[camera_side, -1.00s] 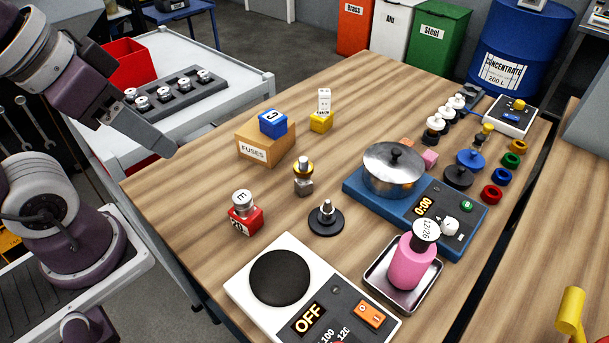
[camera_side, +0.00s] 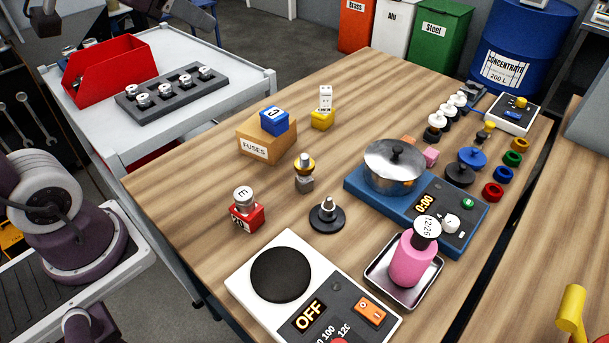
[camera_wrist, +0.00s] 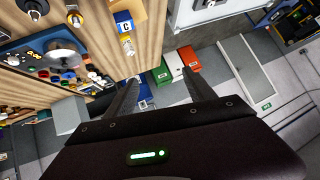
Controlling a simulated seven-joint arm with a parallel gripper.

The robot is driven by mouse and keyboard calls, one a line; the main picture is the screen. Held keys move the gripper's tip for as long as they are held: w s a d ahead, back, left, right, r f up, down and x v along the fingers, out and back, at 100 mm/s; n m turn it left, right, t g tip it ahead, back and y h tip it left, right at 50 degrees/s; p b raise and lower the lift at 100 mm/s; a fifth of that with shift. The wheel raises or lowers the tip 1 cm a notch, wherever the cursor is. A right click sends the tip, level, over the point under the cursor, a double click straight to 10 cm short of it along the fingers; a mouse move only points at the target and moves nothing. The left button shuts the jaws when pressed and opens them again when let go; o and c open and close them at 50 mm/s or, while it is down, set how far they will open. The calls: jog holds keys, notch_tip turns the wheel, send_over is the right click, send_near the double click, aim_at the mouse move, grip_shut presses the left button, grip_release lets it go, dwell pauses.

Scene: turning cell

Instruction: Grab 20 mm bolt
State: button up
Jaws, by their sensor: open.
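No 20 mm label can be read for certain, so I cannot tell which piece is the 20 mm bolt. Candidates in the side view are a silver-topped piece marked E on a red block (camera_side: 246,217), a gold-collared piece on a small grey block (camera_side: 305,184), and a silver-tipped piece on a black disc (camera_side: 327,214). Several silver pieces stand in a dark grey rack (camera_side: 150,113) on the white cart. My gripper (camera_wrist: 160,77) is open and empty in the wrist view, its fingers well apart with bins and floor far behind. It is out of the side view.
A red open bin (camera_side: 122,76) stands on the cart beside the rack. The wooden table also carries a cardboard FUSES box (camera_side: 255,149), a blue cube (camera_side: 274,121), a pot (camera_side: 394,172), a hotplate (camera_side: 280,273) and a pink bottle (camera_side: 410,265). The table's near-left area is clear.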

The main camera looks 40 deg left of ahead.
jog(key=w+a+r+m+t, duration=0.2)
jog(key=w+r+t, duration=0.15)
jog(key=w, duration=0.55)
jog(key=m+g+h, duration=0.5)
jog(key=m+h, duration=0.4)
jog(key=h, duration=0.5)
send_over(309, 165)
jog(key=s+a, duration=0.3)
jog(key=a, duration=0.1)
notch_tip(309, 165, down, 9)
jog(key=f, duration=2.3)
jog(key=shift+w, duration=0.25)
jog(key=shift+t, duration=0.25)
jog(key=x, duration=0.6)
jog(key=shift+d, duration=0.2)
jog(key=shift+w+d+f, duration=0.2)
jog(key=shift+w+d, duration=0.05)
jog(key=shift+d, duration=0.05)
grip_shut()
